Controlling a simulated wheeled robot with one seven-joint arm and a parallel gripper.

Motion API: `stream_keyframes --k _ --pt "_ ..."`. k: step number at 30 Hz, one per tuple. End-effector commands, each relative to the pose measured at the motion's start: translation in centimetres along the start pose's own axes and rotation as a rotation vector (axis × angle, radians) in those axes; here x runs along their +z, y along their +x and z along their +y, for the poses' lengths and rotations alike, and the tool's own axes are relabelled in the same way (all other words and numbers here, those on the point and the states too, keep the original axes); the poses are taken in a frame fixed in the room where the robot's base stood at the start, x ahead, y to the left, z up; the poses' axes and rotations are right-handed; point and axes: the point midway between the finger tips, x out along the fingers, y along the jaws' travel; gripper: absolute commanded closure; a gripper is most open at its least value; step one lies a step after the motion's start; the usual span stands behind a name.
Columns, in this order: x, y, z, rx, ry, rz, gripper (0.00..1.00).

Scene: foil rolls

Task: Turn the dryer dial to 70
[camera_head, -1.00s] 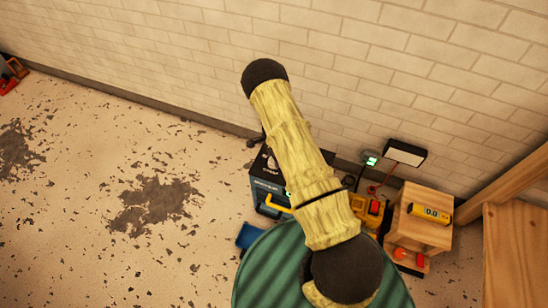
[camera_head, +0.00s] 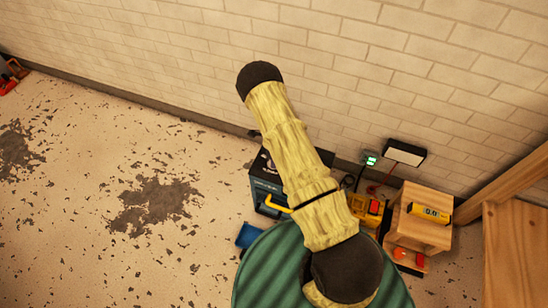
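My yellow-sleeved arm with black joints crosses the middle of the head view, in front of the wall and the things along it. My gripper does not show in this view. I cannot make out a dial marked with 70. A dark box with a teal front (camera_head: 268,188) stands by the wall, partly hidden behind my arm; I cannot tell whether it is the dryer. A small yellow device (camera_head: 431,213) with a dark display lies on a wooden box (camera_head: 418,232) at the right.
A round green ridged surface (camera_head: 270,272) fills the bottom centre. A yellow and red device (camera_head: 367,208) and a blue object (camera_head: 247,235) stand close by. A white-faced box (camera_head: 404,152) and a green-lit unit (camera_head: 370,159) are at the wall.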

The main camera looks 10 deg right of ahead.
Motion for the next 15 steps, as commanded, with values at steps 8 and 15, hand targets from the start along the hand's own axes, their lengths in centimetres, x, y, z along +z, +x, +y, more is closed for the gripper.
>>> stream_keyframes --k 8,15 --pt "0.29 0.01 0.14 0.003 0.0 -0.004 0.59" --pt "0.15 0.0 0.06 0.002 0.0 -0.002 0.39"
